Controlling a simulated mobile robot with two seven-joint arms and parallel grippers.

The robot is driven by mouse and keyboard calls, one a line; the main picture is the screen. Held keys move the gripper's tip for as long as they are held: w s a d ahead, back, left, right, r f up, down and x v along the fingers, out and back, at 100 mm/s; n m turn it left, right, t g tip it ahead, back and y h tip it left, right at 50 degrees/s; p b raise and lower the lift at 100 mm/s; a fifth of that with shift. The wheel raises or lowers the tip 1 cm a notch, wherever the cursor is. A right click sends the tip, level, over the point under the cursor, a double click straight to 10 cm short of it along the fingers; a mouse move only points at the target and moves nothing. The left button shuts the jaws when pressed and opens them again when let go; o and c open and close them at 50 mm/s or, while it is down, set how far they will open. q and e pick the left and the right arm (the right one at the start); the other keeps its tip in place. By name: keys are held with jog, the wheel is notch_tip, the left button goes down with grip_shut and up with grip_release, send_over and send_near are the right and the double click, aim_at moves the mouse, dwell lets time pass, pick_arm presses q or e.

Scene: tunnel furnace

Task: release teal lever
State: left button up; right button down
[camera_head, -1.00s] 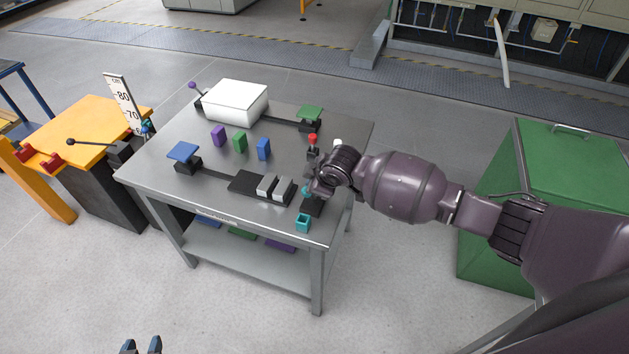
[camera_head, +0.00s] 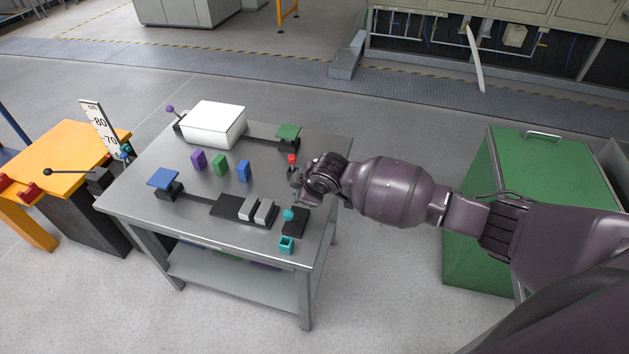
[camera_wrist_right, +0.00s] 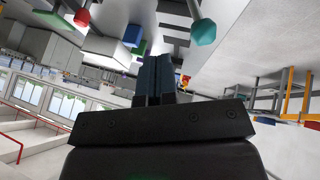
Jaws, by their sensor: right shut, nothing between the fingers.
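The teal lever has a round teal knob (camera_head: 288,214) on a black base at the right front of the metal table. In the right wrist view, the teal knob (camera_wrist_right: 203,32) hangs on a grey rod, to the right of the fingertips and apart from them. My right gripper (camera_head: 298,198) is just behind and above the knob in the head view. In the wrist view, its fingers (camera_wrist_right: 157,62) are together with nothing between them. My left gripper is not in view.
A red-knobbed lever (camera_head: 292,160) stands close behind my right gripper. Purple, green and blue blocks (camera_head: 220,165) stand mid-table. A black holder with grey blocks (camera_head: 230,208) is left of the teal lever. A white box (camera_head: 214,125) is at the back.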

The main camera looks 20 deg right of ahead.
jog(key=s+a+v, duration=0.1)
jog(key=v, duration=0.7)
jog(key=shift+s, duration=0.35)
jog(key=w+a+r+m+t+y, duration=0.2)
jog(key=a+r+t+y, duration=0.15)
jog(key=r+t, duration=0.25)
jog(key=s+d+f+m+h+b, duration=0.1)
jog(key=s+d+f+m+h, duration=0.1)
jog(key=s+d+f, duration=0.3)
jog(key=s+d+f+m+h, duration=0.2)
jog(key=s+d+f+m, duration=0.2)
jog(key=s+f, duration=0.5)
jog(key=s+d+f+m+h+b, duration=0.1)
jog(key=s+d+f+m+h, duration=0.1)
jog(key=s+d+f+m, duration=0.2)
jog(key=s+d+f, duration=0.1)
jog(key=s+f, duration=0.2)
jog(key=s, duration=0.5)
jog(key=shift+d+g+h+b, duration=0.3)
jog(key=shift+g+h, duration=0.05)
jog(key=shift+g, duration=0.05)
